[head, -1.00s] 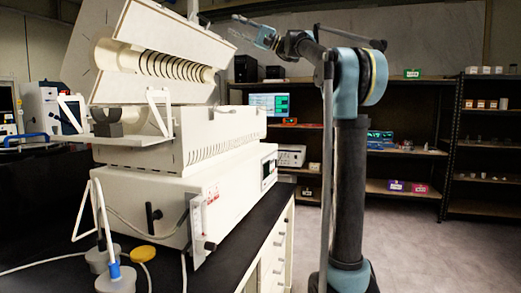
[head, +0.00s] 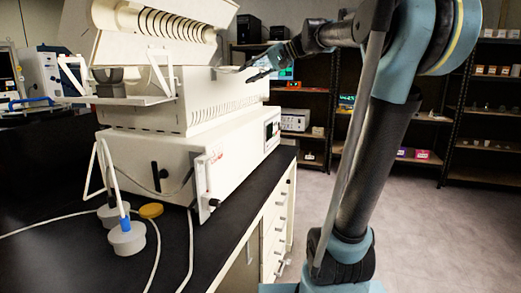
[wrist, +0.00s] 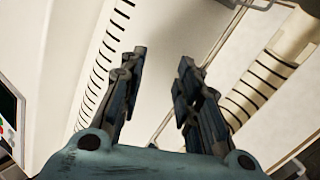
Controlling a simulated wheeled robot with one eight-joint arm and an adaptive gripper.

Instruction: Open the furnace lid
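The white furnace (head: 190,105) stands on the black bench at left in the head view. Its lid (head: 75,25) is tilted up, and the heating coil (head: 165,22) inside it is exposed. The lid's top is cut off by the frame. My gripper (head: 258,66) is at the right end of the furnace, close to its upper body; contact cannot be told. In the wrist view my gripper (wrist: 160,68) has its two fingers apart with nothing between them. A ringed tube (wrist: 275,65) and a slotted white panel (wrist: 98,60) lie beyond the fingers.
Shelves (head: 410,135) line the back wall. The floor (head: 420,230) at right is clear.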

